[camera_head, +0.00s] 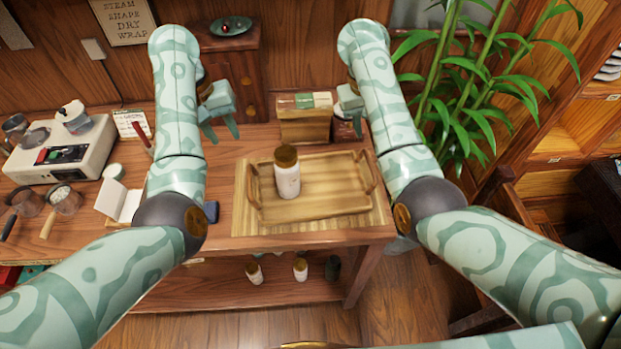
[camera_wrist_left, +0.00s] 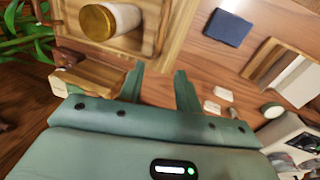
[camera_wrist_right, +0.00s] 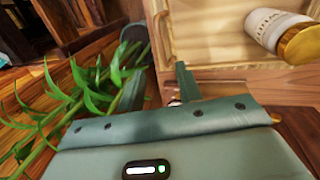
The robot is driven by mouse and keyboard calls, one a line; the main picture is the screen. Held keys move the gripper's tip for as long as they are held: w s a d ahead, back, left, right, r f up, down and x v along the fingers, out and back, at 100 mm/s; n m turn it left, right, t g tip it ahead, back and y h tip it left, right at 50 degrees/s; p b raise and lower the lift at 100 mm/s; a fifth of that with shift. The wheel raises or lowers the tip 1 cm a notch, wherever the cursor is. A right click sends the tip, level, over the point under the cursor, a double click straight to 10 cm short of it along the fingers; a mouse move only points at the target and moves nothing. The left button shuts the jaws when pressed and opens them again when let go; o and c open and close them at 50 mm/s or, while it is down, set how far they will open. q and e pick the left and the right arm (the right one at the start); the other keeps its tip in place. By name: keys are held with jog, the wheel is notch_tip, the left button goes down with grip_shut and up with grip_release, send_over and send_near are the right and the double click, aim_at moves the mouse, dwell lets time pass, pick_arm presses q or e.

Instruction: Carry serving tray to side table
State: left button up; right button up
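The wooden serving tray (camera_head: 330,186), with a loop handle at each short end, lies on a slatted mat (camera_head: 243,221) on the counter. A white jar with a brown lid (camera_head: 287,177) stands upright on the tray, left of its middle. My left gripper (camera_head: 221,130) is open and empty above the counter, behind and left of the tray. My right gripper (camera_wrist_right: 159,68) is open and empty near the tray's right end; in the head view my arm partly hides it. I cannot tell which furniture is the side table.
A tea-cake box (camera_head: 304,122) stands behind the tray. A cream machine (camera_head: 62,150) and strainers fill the counter's left. A bamboo plant (camera_head: 455,85) stands at the right. A small cabinet (camera_head: 230,65) is at the back. A dark surface (camera_head: 602,165) shows at the right edge.

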aim_at(248, 173)
pick_arm(q)
jog(key=shift+s, duration=0.1)
